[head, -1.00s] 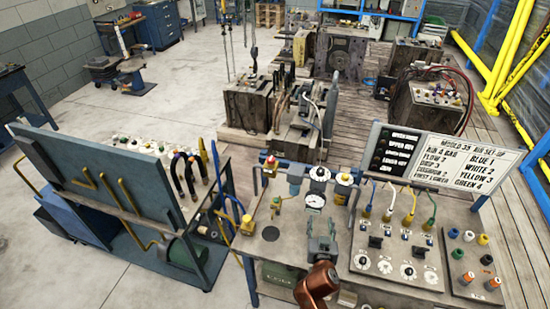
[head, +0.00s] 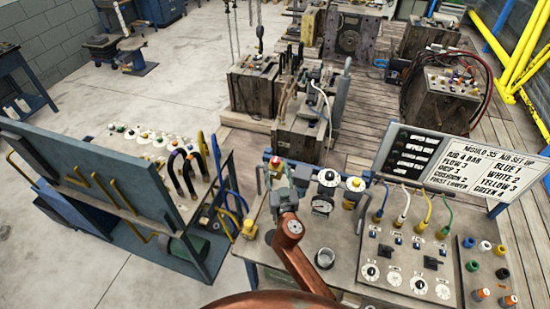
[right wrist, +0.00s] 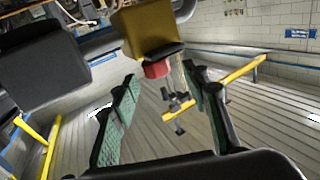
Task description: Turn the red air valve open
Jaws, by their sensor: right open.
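The red valve (head: 275,162) stands at the left end of the air unit row on the bench, beside the dials. My right gripper (head: 281,180) is at this valve, with its fingers spread to either side; the arm hides part of the unit below. In the right wrist view, a red part (right wrist: 157,69) shows under a yellow block (right wrist: 143,30), between or just beyond the open green-padded fingers (right wrist: 160,88). I cannot tell whether a finger touches it. The valve handle's angle is not clear. My left gripper is not in view.
Dials (head: 327,178) and a round gauge (head: 321,206) stand close to the right of the gripper. A set-up board (head: 448,165) is further right, behind a panel of knobs (head: 405,270). Hooked hoses (head: 203,150) rise on the left trolley.

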